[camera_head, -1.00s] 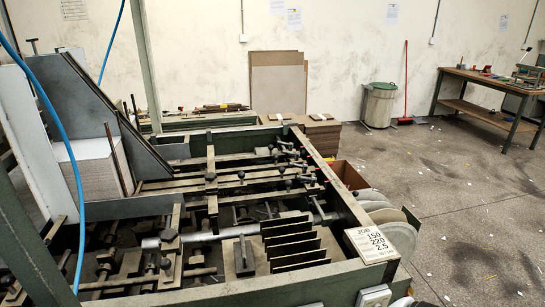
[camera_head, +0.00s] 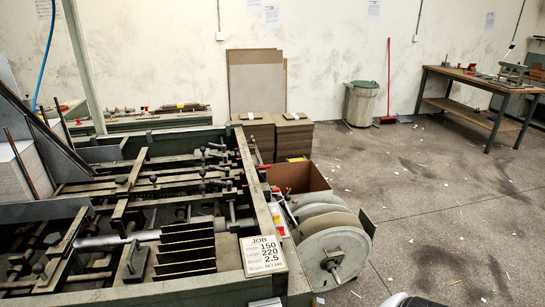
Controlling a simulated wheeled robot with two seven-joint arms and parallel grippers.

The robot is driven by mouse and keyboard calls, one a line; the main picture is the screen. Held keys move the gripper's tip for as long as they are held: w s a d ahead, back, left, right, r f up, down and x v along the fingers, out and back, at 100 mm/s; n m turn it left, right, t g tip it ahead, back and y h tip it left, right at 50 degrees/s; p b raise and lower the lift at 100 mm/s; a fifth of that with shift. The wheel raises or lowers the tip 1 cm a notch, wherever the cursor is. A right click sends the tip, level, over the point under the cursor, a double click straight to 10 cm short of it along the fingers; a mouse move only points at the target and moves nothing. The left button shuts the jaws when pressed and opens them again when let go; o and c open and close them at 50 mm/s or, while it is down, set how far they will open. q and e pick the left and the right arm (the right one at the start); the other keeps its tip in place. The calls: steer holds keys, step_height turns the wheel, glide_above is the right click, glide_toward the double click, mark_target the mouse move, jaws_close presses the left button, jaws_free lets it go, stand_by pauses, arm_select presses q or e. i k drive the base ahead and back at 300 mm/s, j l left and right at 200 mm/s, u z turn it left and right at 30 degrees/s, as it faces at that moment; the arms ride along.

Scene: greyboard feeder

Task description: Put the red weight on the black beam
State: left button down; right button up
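I cannot clearly make out a red weight or a black beam. Small red items show on the wooden workbench (camera_head: 480,77) at the right, among them a red piece (camera_head: 471,68), too small to identify. A grey device (camera_head: 512,72) stands on the same bench; whether it has a black beam is too small to tell. Neither of my grippers is in view.
The feeder machine (camera_head: 262,215) with its job card (camera_head: 263,255) fills the left. Round discs (camera_head: 333,248) and a cardboard box (camera_head: 297,178) stand beside it. A bin (camera_head: 361,103) and red broom (camera_head: 388,85) are at the back wall. The floor (camera_head: 430,190) is mostly open.

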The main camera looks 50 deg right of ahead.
mark_target(257, 199)
steer(key=k+l, duration=0.25)
steer(key=l, duration=0.15)
steer(key=k+l, duration=0.2)
steer(key=l, duration=0.25)
steer(key=k+l, duration=0.25)
steer(key=l, duration=0.15)
